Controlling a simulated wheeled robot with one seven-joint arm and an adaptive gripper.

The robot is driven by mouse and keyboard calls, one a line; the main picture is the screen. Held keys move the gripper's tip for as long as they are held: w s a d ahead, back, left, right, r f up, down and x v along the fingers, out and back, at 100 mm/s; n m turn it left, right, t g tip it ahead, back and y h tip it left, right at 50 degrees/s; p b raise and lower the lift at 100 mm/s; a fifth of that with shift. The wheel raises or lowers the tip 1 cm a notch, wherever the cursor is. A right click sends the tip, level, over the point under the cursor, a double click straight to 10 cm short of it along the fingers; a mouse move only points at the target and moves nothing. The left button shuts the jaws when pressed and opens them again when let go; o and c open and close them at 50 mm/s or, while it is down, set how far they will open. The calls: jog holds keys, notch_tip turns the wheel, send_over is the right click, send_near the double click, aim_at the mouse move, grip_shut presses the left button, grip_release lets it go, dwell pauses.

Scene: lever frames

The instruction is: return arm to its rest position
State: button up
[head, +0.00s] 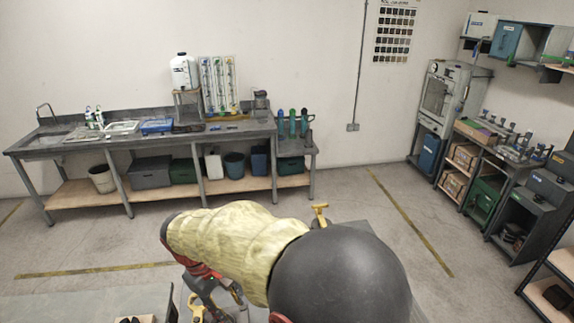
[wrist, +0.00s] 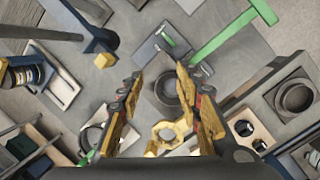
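My arm, in a pale yellow sleeve (head: 225,235), reaches from the lower middle of the head view to the left and bends down. My gripper (wrist: 159,78) shows in the wrist view with its two yellow-padded fingers spread apart. Nothing is clamped between the fingertips; grey surface and a dark round cup show through the gap. A yellow ring-shaped piece (wrist: 168,132) appears between the fingers lower down; I cannot tell its distance.
A green lever (wrist: 225,42) and a blue post (wrist: 100,45) stand near the gripper in the wrist view. A yellow handle (head: 320,213) shows beside my arm. A workbench (head: 150,140) lines the back wall, shelves (head: 490,150) the right. Open floor (head: 345,185) lies between.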

jog(key=s+d+m+t+y+b, duration=0.1)
jog(key=s+d+m+t+b, duration=0.1)
jog(key=d, duration=0.9)
jog(key=s+d+r+m+t+y+b, duration=0.1)
jog(key=s+d+m+b, duration=0.4)
jog(key=s+d, duration=0.3)
jog(key=s+d+m+t+b, duration=0.2)
jog(key=s+d+m+b, duration=0.2)
jog(key=d, duration=1)
jog(key=shift+s+d+r+t+y+b, duration=0.2)
jog(key=shift+s+d+t+y+b, duration=0.15)
jog(key=shift+s+b, duration=0.55)
jog(key=shift+w, duration=0.2)
